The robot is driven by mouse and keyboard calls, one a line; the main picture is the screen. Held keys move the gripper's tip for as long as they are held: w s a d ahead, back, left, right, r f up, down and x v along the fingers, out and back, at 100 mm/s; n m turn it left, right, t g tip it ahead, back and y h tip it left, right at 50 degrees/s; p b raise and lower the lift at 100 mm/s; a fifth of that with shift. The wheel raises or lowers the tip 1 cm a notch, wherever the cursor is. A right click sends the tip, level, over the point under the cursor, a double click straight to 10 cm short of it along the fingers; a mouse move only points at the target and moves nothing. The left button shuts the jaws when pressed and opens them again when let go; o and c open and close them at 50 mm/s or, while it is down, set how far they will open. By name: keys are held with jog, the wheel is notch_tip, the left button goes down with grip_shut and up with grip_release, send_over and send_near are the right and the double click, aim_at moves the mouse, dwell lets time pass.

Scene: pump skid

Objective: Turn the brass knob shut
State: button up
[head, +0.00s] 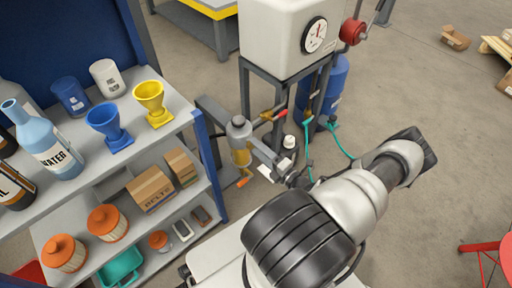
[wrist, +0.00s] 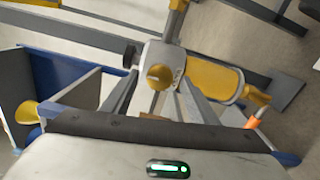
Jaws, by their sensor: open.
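The brass knob (wrist: 160,76) is round and faces my wrist camera near the middle of the wrist view, mounted on a pale valve block (wrist: 175,55). My gripper (wrist: 158,88) is open, with one grey finger on each side below the knob in the picture. I cannot tell whether either finger touches it. In the head view my gripper (head: 289,172) is beside the pipework at the skid, and the knob cannot be made out there.
A brass-coloured cylinder (wrist: 215,82) with an orange-tipped outlet (wrist: 252,122) sits close to the right finger. A grey rail (wrist: 65,30) crosses behind. In the head view, a loaded shelf (head: 190,112) stands left, a white tank (head: 280,40) behind, and open floor right.

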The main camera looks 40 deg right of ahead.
jog(key=s+d+p, duration=0.1)
jog(key=s+d, duration=0.1)
jog(key=s, duration=1.3)
jog(key=shift+s+p, duration=0.35)
jog(key=shift+s, duration=0.05)
